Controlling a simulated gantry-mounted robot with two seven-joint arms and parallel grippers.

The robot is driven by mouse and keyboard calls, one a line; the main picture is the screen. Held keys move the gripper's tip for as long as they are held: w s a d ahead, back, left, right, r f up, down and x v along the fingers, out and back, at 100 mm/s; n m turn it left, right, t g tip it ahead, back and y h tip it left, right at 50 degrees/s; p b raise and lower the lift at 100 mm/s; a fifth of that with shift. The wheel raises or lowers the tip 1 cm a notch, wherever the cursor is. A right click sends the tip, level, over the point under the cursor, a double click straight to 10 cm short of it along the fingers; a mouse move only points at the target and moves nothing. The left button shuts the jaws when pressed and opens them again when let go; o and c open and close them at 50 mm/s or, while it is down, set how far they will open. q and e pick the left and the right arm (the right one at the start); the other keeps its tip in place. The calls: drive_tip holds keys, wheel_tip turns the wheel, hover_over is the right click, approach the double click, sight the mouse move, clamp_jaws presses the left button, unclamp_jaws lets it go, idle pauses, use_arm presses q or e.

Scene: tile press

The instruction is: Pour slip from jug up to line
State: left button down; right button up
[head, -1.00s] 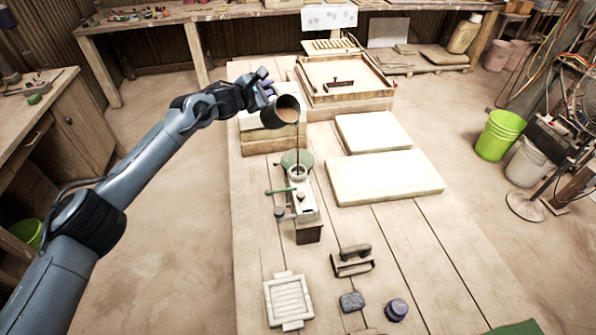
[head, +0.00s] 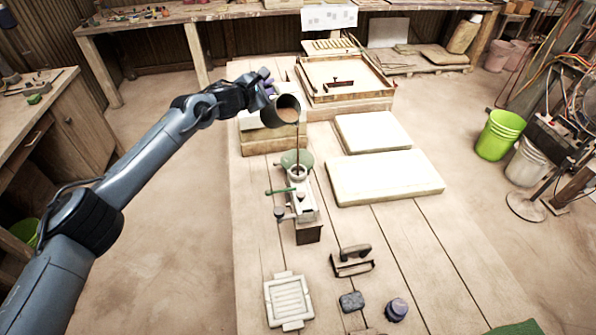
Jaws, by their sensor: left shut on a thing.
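My left gripper (head: 268,87) is shut on the dark jug (head: 287,110), whose handle is mostly hidden behind the fingers. The jug is tipped on its side with its mouth toward me and the right, and brown slip shows inside. The slip level and any line in the cup are too small to make out. My right gripper is not in view.
White slabs (head: 385,177) lie right of the device. Stacked blocks (head: 270,140) stand below the jug. A wooden tray (head: 343,80) is at the back. A ridged white mould (head: 288,302), a handled block (head: 352,262) and a small purple-topped pot (head: 396,309) lie in front.

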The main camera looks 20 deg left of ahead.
use_arm(q)
drive_tip(key=shift+d+r, duration=0.1)
drive_tip(key=shift+r, duration=0.25)
idle(0.6)
drive_tip(key=shift+s+d+r+m, duration=0.15)
drive_tip(key=shift+r+m, duration=0.1)
drive_tip(key=shift+m, duration=0.15)
idle(0.3)
drive_tip(key=shift+d, duration=0.1)
idle(0.7)
